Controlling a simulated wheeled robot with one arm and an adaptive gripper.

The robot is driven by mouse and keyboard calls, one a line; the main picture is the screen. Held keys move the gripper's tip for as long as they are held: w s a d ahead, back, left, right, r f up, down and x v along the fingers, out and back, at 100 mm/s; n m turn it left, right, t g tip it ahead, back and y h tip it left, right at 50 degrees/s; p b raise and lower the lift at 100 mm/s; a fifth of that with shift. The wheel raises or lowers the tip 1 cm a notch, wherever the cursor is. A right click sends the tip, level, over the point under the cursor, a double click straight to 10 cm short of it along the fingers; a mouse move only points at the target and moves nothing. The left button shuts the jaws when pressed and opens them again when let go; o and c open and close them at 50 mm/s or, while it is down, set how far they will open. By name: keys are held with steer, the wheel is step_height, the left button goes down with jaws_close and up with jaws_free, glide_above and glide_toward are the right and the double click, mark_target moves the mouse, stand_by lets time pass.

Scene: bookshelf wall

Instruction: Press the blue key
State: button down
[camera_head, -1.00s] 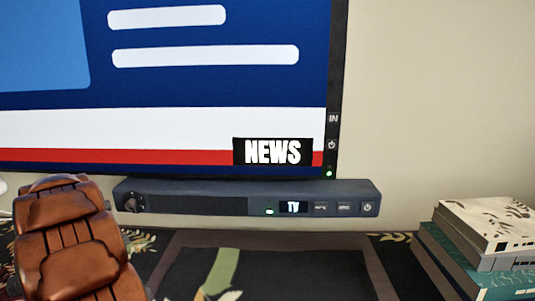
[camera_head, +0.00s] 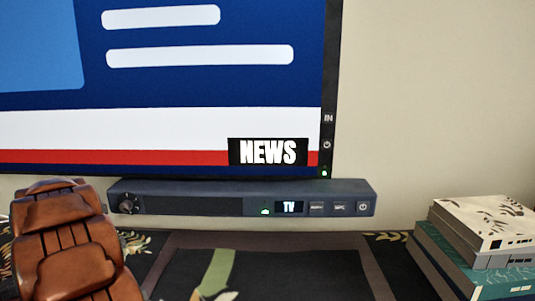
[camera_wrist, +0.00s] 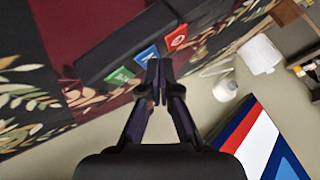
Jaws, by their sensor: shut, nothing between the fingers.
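In the wrist view, a blue key (camera_wrist: 146,53) sits in a row on a dark device, between a green key (camera_wrist: 119,78) and a red key (camera_wrist: 177,38). My gripper (camera_wrist: 156,76) is shut and empty, its fingertips pointing at the blue key and overlapping its near edge in the picture. I cannot tell whether they touch it. Neither the coloured keys nor my gripper shows in the head view.
The head view shows a television (camera_head: 334,95) above a soundbar (camera_head: 195,206), a brown leather chair (camera_head: 68,240) at left and stacked books (camera_head: 470,262) at right. A dark patterned mat (camera_head: 285,275) lies in front. The wrist view shows a white lamp (camera_wrist: 259,54).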

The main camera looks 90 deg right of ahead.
steer(key=shift+r+p, duration=0.7)
steer(key=shift+p, duration=0.05)
step_height(320, 180, up, 6)
steer(key=p, duration=0.5)
stand_by(0.4)
stand_by(2.3)
